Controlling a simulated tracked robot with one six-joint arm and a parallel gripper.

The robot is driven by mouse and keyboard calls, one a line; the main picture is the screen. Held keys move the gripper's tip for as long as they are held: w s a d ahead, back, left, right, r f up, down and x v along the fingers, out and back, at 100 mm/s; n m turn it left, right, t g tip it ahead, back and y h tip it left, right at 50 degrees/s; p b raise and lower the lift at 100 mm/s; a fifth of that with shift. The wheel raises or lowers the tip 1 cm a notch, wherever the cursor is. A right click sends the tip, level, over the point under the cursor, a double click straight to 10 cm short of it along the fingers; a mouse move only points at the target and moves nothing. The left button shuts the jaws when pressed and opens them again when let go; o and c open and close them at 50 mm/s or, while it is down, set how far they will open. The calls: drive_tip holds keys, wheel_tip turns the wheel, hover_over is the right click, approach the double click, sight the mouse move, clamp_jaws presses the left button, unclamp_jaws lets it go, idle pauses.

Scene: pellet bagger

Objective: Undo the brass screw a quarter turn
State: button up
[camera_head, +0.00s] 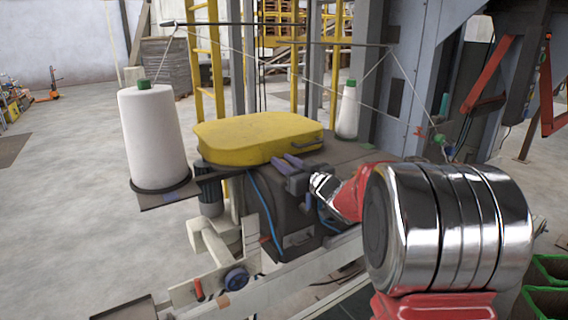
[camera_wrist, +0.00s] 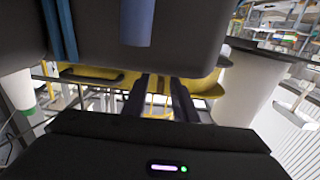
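I cannot make out the brass screw in either view. My gripper (camera_head: 287,163) is just in front of the yellow cover (camera_head: 258,137) of the sewing head, above the dark machine body (camera_head: 345,160). In the wrist view my gripper (camera_wrist: 161,84) shows two dark fingers with a gap between them. Nothing is held between them, so it is open. The yellow cover (camera_wrist: 115,80) lies beyond the fingertips there. A dark housing (camera_wrist: 190,35) with a blue-grey cylinder (camera_wrist: 137,22) fills the top of that view, close to the fingers.
A large white thread cone (camera_head: 152,135) stands on a plate left of the cover. A smaller cone (camera_head: 347,112) stands behind it. Threads run from overhead bars. A pale rail (camera_head: 270,288) crosses below. Green crates (camera_head: 548,270) are at lower right. Open floor lies left.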

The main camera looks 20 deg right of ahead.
drive_tip(key=v, duration=1.3)
drive_tip(key=shift+s, duration=0.35)
drive_tip(key=s+a+f+g+h, duration=0.1)
drive_tip(key=s+a+f+g, duration=0.2)
drive_tip(key=s+a, duration=0.3)
drive_tip(key=s+a+f+m+g+h, duration=0.1)
drive_tip(key=s+a+f+g, duration=0.3)
drive_tip(key=s, duration=0.8)
drive_tip(key=s+a+f+m+g+h, duration=0.1)
drive_tip(key=s+a+f+g, duration=0.2)
drive_tip(key=s+a+g, duration=0.2)
drive_tip(key=s+a, duration=0.2)
drive_tip(key=s, duration=0.2)
drive_tip(key=shift+s+a+f+h, duration=0.3)
drive_tip(key=shift+s+a+h, duration=0.05)
drive_tip(key=shift+h, duration=0.05)
drive_tip(key=shift+o, duration=0.3)
